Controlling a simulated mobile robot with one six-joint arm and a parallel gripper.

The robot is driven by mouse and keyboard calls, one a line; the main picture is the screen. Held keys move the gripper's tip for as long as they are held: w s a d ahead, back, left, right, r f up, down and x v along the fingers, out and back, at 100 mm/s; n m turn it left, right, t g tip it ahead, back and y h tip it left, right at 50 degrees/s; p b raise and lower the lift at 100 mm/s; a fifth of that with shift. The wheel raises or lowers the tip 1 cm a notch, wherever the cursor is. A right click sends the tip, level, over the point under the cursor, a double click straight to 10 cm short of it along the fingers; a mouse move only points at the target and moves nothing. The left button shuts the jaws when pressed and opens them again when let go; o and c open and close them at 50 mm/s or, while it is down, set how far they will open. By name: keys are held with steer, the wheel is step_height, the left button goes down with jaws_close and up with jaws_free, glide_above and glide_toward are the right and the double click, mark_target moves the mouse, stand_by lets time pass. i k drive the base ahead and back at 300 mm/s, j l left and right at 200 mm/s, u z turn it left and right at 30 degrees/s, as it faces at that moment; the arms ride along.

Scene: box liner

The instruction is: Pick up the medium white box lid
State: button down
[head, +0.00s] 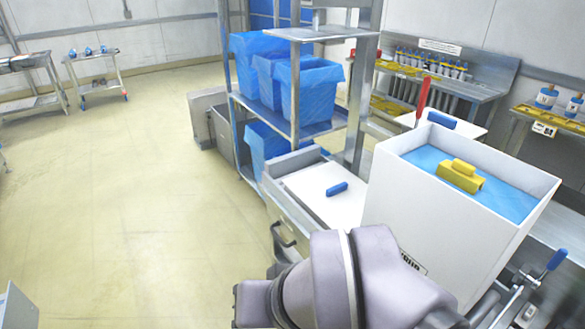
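A flat white panel (312,188) with a blue handle (337,188) lies on a metal counter at the centre, left of a tall white box (410,205). It looks like a box lid. A second white panel (456,131) with a blue handle (441,121) shows partly behind the box. I cannot tell from size which one is the medium lid. The white box stands open, with a blue surface (425,160) inside and a yellow block-shaped item (460,176) on it. My arm covers the bottom centre, and my gripper is not in view.
A metal rack (294,75) holding blue-lined bins (305,92) stands behind the counter. A red upright handle (422,97) rises behind the box. A blue-handled lever (555,260) is at lower right. The floor (130,190) at left is mostly clear.

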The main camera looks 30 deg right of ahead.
mark_target(335, 197)
steer(key=z, duration=2)
steer(key=k+j, duration=0.15)
steer(key=j, duration=0.15)
steer(key=k+j, duration=0.1)
steer(key=j, duration=0.25)
steer(key=k+j+u, duration=0.1)
steer(key=j, duration=0.2)
steer(key=k+j, duration=0.15)
steer(key=j, duration=0.2)
steer(key=k+j, duration=0.1)
steer(key=j, duration=0.2)
